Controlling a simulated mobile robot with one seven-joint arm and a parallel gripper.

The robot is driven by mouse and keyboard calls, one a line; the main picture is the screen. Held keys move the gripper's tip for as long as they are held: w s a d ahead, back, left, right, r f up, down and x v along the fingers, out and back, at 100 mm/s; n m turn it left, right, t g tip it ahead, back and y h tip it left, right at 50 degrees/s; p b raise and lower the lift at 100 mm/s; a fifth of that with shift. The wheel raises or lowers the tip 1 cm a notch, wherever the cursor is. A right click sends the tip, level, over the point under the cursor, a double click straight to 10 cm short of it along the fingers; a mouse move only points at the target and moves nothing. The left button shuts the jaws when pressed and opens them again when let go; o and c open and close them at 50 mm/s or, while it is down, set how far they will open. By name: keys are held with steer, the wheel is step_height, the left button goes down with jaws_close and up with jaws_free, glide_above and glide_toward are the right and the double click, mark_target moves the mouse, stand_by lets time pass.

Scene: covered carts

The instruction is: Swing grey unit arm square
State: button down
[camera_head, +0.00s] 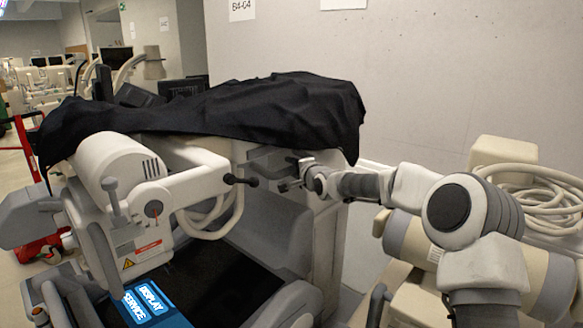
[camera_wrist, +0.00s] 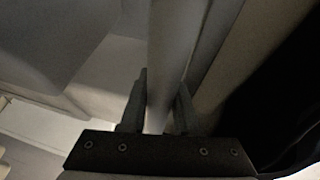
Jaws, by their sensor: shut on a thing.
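My gripper (camera_head: 286,186) reaches in from the right in the head view, beside the grey unit (camera_head: 275,222) under the black cover. In the wrist view, the fingers of my gripper (camera_wrist: 160,90) stand on both sides of a pale grey bar (camera_wrist: 174,45) and are shut on it. The bar runs away from the gripper towards the top of the picture. In the head view the gripped part is small and partly hidden by the gripper. A white jointed arm (camera_head: 185,188) with a black-knobbed end (camera_head: 240,180) lies to the left of the gripper, apart from it.
A black cloth (camera_head: 240,110) drapes over the top of the carts, close above my gripper. A white unit (camera_head: 120,165) stands left, with a blue lit panel (camera_head: 150,300) in front. A beige machine with coiled hoses (camera_head: 535,195) stands right. The wall is behind.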

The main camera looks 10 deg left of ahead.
steer(key=shift+d, duration=0.1)
stand_by(0.7)
steer(key=shift+w+d+f+n+g+p, duration=0.1)
steer(key=shift+d+f+n+g+p, duration=0.2)
steer(key=shift+d+p, duration=0.3)
steer(key=shift+d+r, duration=0.1)
steer(key=shift+d, duration=0.1)
steer(key=c, duration=0.7)
jaws_free()
steer(key=shift+o, duration=0.2)
steer(key=shift+a+r, duration=0.1)
steer(key=shift+y, duration=0.3)
